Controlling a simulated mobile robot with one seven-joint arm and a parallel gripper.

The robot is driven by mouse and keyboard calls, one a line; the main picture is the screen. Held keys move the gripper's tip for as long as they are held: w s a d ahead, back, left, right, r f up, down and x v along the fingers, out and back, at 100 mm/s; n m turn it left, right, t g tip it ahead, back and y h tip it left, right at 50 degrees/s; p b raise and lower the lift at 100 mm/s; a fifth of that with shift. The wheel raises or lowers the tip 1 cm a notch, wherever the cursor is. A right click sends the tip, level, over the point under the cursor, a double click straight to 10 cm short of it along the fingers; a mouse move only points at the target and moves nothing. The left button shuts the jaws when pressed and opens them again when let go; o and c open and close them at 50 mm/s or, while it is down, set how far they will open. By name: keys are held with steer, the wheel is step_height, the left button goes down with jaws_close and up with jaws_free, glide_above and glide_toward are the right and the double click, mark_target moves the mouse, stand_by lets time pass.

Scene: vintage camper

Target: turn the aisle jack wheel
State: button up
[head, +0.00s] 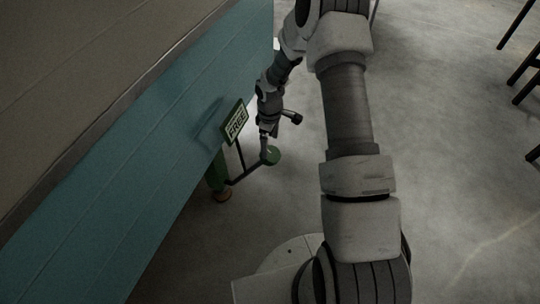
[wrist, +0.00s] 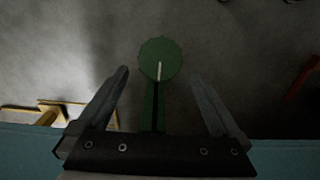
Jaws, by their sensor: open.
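The jack wheel is a small green disc (head: 271,155) with a pale mark, low beside the teal camper wall. In the wrist view the wheel (wrist: 160,50) lies top centre, on a dark green stem. My gripper (wrist: 160,74) is open, with one finger to each side of the wheel's lower edge and stem. A gap shows on both sides and nothing is between the fingers in a grip. In the head view my gripper (head: 264,142) is close to the wheel and partly hides its upper side. The depth between them is hard to tell.
A green sign reading FREE (head: 235,122) stands on a dark bracket beside the wheel. The teal camper wall (head: 120,190) is on the left. A yellow-framed thing (wrist: 80,105) lies left in the wrist view. Dark stool legs (head: 525,65) are far right. The concrete floor between is clear.

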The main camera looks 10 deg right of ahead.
mark_target(271, 151)
step_height(271, 151, down, 6)
steer(key=shift+f+b, duration=0.1)
steer(key=shift+b, duration=0.65)
steer(key=shift+c, duration=0.3)
steer(key=c, duration=1)
steer(key=m+g+y, duration=0.1)
steer(key=m, duration=0.2)
steer(key=shift+w+d, duration=0.1)
steer(key=shift+d, duration=0.05)
steer(key=shift+w+d+m+g+y, duration=0.1)
steer(key=shift+m+g+y, duration=0.35)
steer(key=shift+m, duration=0.55)
steer(key=shift+m+g+y, duration=0.25)
steer(key=shift+m+y, duration=0.4)
steer(key=shift+m, duration=0.35)
